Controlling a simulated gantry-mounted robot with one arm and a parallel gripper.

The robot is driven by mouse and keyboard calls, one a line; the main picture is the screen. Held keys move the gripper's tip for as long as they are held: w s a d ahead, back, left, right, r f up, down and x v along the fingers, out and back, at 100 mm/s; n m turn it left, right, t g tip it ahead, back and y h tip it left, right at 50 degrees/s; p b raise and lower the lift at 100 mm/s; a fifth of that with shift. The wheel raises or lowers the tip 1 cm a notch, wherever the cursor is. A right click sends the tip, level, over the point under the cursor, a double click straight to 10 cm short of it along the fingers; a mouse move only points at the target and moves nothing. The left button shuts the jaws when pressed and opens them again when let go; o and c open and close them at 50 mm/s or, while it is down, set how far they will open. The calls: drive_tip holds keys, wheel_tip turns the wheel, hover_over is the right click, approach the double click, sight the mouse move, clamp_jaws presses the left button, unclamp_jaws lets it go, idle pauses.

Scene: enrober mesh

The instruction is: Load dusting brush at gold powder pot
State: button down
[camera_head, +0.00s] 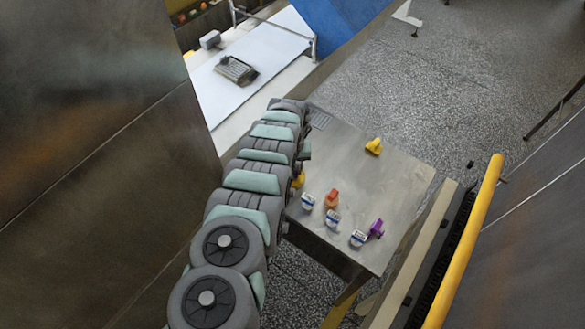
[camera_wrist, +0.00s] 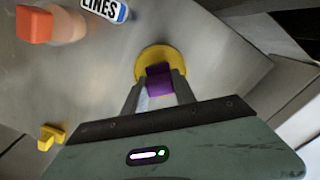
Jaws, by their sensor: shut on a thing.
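My gripper (camera_wrist: 160,82) is shut on a small purple block-like piece (camera_wrist: 159,76), seen end-on; it appears to be the dusting brush's handle. Its bristles are hidden. A round yellow thing (camera_wrist: 143,64), apparently the gold powder pot, shows around and behind the fingertips in the wrist view. I cannot tell whether the brush touches it or is above it. In the head view a bit of yellow (camera_head: 298,179) shows at the table's left edge, beside my arm. My arm hides the gripper there.
The steel table (camera_head: 345,165) holds a yellow piece (camera_head: 373,146), an orange-topped piece (camera_head: 332,198), a purple piece (camera_head: 376,229) and white labelled bottles (camera_head: 307,201), (camera_head: 332,219), (camera_head: 358,238). A yellow rail (camera_head: 465,240) stands at right.

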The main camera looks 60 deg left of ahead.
drive_tip(key=shift+r+p, duration=2.75)
drive_tip(key=shift+r, duration=0.8)
drive_tip(key=shift+f, duration=0.1)
